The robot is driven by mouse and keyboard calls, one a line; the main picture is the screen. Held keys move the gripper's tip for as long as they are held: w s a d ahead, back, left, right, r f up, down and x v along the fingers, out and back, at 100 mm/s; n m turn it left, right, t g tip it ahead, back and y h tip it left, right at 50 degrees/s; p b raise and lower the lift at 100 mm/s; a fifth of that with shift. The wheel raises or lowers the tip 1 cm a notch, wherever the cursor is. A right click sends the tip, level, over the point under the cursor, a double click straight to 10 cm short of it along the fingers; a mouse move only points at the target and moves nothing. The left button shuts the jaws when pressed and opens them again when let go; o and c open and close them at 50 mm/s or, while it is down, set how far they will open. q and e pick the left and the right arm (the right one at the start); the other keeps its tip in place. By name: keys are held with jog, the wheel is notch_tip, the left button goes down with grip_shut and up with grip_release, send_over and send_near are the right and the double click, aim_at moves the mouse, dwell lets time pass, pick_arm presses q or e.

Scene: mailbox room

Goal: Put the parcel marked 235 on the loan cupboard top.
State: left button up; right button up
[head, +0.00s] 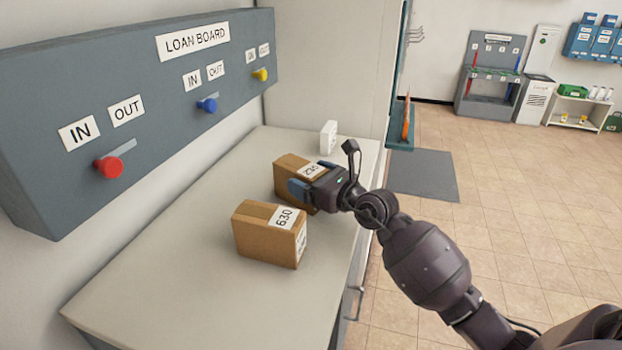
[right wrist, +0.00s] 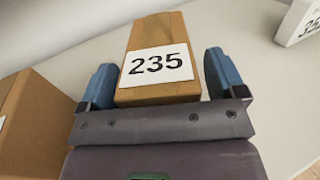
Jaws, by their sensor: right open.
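The parcel marked 235 (head: 286,170) is a brown box with a white label, standing on the pale loan cupboard top (head: 180,275) under the loan board. In the right wrist view the parcel (right wrist: 158,35) shows its label 235 facing me. My right gripper (head: 307,181) is open, with its blue fingers on either side of the parcel. In the right wrist view the gripper (right wrist: 160,76) shows a narrow gap beside the parcel. Part of the parcel is hidden by the gripper in the head view. My left gripper is not in view.
A brown parcel marked 630 (head: 268,240) stands nearer on the same top. A small white box (head: 328,137) stands farther back. The loan board (head: 150,95) with red, blue and yellow knobs overhangs the wall side. The near part of the top is clear.

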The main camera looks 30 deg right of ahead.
jog(key=v, duration=1.2)
dwell(0.4)
